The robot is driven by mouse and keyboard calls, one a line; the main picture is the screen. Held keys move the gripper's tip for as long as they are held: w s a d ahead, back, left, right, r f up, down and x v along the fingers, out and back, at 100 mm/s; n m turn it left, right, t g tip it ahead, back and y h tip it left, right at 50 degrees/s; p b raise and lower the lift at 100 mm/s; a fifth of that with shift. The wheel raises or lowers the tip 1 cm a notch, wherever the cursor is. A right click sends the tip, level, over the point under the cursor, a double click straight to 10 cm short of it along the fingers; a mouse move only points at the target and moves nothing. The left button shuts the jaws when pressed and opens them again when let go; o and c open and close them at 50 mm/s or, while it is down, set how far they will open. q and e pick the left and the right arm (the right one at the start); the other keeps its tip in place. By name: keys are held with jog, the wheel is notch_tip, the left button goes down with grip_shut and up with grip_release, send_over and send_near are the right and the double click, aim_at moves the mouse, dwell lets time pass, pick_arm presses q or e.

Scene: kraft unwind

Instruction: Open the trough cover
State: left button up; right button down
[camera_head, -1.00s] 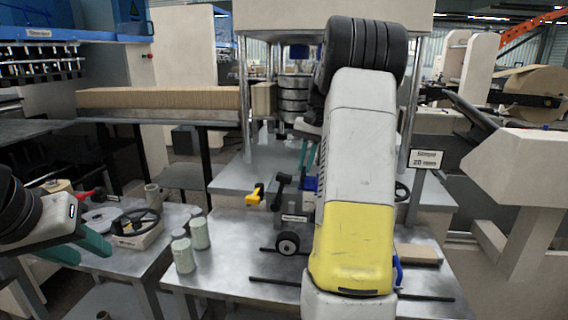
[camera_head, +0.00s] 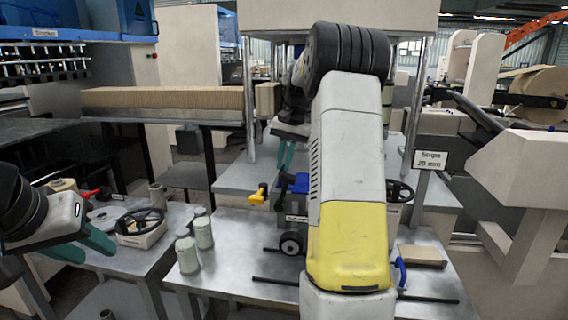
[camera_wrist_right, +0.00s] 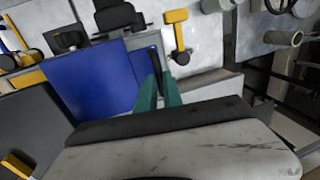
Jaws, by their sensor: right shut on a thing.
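The blue trough cover (camera_wrist_right: 85,82) shows large in the right wrist view, and part of a blue piece that looks like it shows in the head view (camera_head: 297,184). In the head view my right gripper (camera_head: 283,160) is partly hidden behind my own forearm, which also hides much of the trough unit. My left gripper (camera_head: 92,250) is at the far left, open and empty, beside the side table.
A yellow-handled part (camera_wrist_right: 177,35) lies close to the right gripper. Pale green cylinders (camera_head: 188,250) and a handwheel (camera_head: 140,222) stand on the left. A brown block (camera_head: 422,256) lies at the right of the metal table. Metal posts (camera_head: 249,105) flank the press.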

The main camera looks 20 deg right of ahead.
jog(key=w+a, duration=0.1)
jog(key=a, duration=0.1)
jog(key=w+a, duration=0.1)
jog(key=a, duration=0.1)
jog(key=shift+w, duration=0.3)
jog(key=c, duration=1.8)
grip_release()
jog(key=shift+o, duration=0.2)
notch_tip(320, 180, up, 8)
jog(key=d, duration=0.1)
jog(key=shift+s+f, duration=0.15)
jog(key=shift+s, duration=0.25)
